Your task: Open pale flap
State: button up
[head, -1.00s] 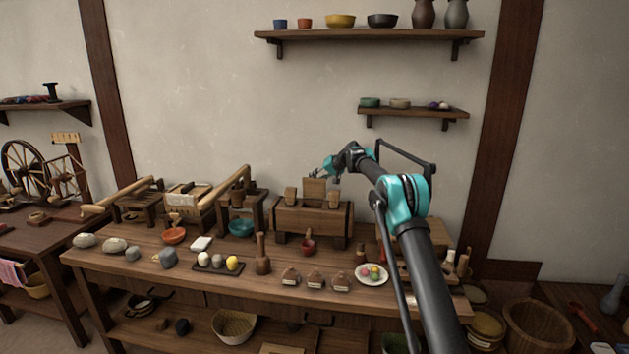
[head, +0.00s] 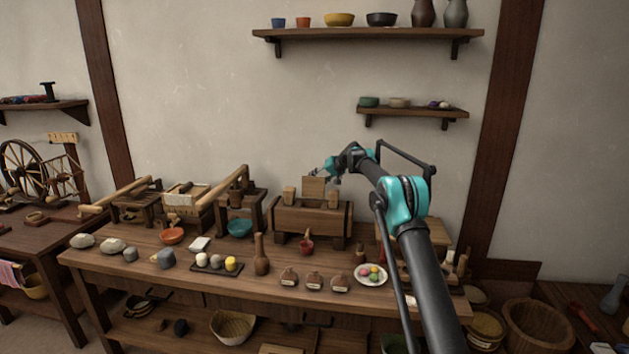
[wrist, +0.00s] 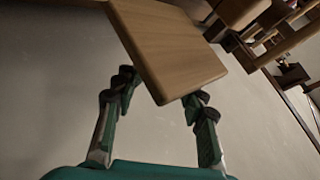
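The pale flap (head: 314,186) is a light wooden board standing up at the top of a long wooden chest-like box (head: 311,217) near the back of the bench. In the wrist view the flap (wrist: 168,45) fills the top middle, tilted, its near corner reaching between my fingertips. My gripper (wrist: 162,86) is open, with one finger on each side of that corner. I cannot tell whether either finger touches it. In the head view my gripper (head: 322,172) is small, just behind the flap's upper edge, and partly hidden.
Small wooden blocks (head: 289,194) stand beside the flap. A small shelf (head: 412,112) hangs above my arm.

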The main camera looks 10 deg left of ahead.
jog(key=shift+o, duration=0.2)
jog(key=shift+a+r, duration=0.1)
jog(key=shift+a, duration=0.05)
jog(key=shift+s+r, duration=0.15)
jog(key=v, duration=1.1)
jog(key=shift+d, duration=0.45)
jog(key=shift+s+r, duration=0.1)
